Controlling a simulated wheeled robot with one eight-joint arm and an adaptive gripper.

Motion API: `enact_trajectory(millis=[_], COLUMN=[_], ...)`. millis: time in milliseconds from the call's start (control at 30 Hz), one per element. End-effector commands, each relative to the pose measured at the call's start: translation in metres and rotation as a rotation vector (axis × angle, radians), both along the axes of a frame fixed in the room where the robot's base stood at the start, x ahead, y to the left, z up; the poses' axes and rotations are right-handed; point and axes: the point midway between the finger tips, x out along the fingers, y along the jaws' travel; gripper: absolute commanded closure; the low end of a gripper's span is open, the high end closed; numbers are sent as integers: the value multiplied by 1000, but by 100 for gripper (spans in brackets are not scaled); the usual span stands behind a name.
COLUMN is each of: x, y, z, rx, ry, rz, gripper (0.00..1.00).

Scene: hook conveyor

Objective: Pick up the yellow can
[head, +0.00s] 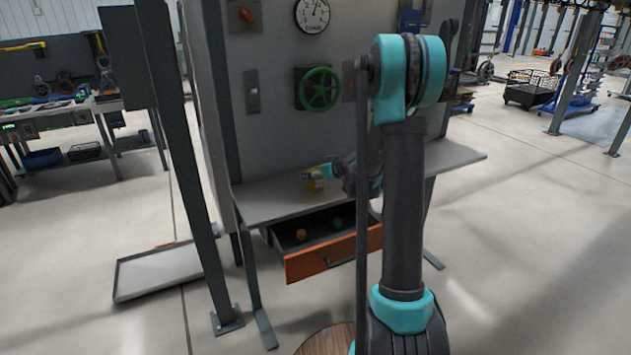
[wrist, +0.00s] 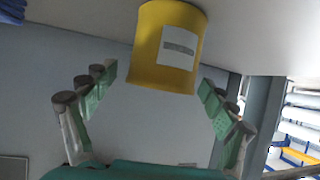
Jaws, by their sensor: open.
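The yellow can (head: 315,184) stands on the grey shelf of the panel cabinet in the head view, small and partly covered by my gripper. In the wrist view the yellow can (wrist: 168,72), with a white label, is at the top centre. My gripper (wrist: 158,82) is open, with one green-padded finger on each side of the can's lower part in the picture. Gaps show between the pads and the can. In the head view my gripper (head: 322,170) is at the can, and its fingers are too small to make out clearly.
The shelf (head: 270,200) is mostly bare. Below it an open drawer with an orange front (head: 330,256) holds an orange ball (head: 301,234) and a dark green one. A green handwheel (head: 319,90) is on the panel behind. A grey post (head: 185,170) stands left.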

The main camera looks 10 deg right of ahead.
Motion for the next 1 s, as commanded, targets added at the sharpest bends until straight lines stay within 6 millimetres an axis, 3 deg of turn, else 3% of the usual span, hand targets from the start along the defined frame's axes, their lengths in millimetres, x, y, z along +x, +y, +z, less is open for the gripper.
enact_trajectory(millis=[167,700,1000], x=[0,0,0], y=[0,0,0], z=[0,1,2], rx=[0,0,0], ry=[0,0,0], rz=[0,0,0], gripper=[18,83,83])
